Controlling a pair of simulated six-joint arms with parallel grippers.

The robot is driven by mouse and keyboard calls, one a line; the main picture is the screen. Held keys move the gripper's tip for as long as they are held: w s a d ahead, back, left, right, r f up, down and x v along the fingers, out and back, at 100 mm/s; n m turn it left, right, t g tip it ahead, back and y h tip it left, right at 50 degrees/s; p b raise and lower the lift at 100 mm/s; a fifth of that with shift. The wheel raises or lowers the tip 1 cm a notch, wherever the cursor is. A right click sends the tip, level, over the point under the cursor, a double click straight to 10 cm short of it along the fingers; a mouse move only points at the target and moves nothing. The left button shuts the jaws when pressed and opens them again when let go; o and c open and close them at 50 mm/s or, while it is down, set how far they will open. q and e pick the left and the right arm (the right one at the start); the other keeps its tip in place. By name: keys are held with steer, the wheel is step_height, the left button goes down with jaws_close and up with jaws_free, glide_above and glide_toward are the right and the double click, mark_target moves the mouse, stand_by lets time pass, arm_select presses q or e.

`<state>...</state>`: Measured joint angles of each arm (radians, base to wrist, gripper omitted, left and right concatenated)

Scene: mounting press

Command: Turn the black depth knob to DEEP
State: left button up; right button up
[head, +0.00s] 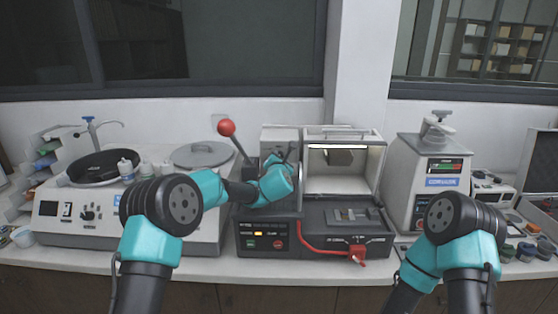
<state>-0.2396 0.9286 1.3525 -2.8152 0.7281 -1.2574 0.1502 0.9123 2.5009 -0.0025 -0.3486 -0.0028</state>
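I cannot single out the black depth knob or a DEEP mark with certainty at this size. A small black knob (88,215) shows on the front panel of the white machine at left; its lettering is unreadable. My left arm reaches across the front of the grey-and-black machine (265,220) in the middle. My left gripper (288,153) is a small dark shape beyond the teal wrist, beside the lit chamber; its fingers are too small to read, and the wrist hides part of the machine. My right arm is folded at the lower right, and its gripper is out of view.
A red-ball lever (226,128) rises close to my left forearm. A lit chamber (340,165), a black tray (325,213) and a red hose (308,246) belong to the middle machine. A grey-white machine (407,180) stands right of it. Small jars (527,251) crowd the right end.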

stand_by(0.3)
arm_select(q)
steer(key=o, duration=0.9)
steer(key=shift+o, duration=0.2)
steer(key=s, duration=1.7)
steer(key=shift+s+a, duration=0.2)
steer(key=shift+s, duration=0.05)
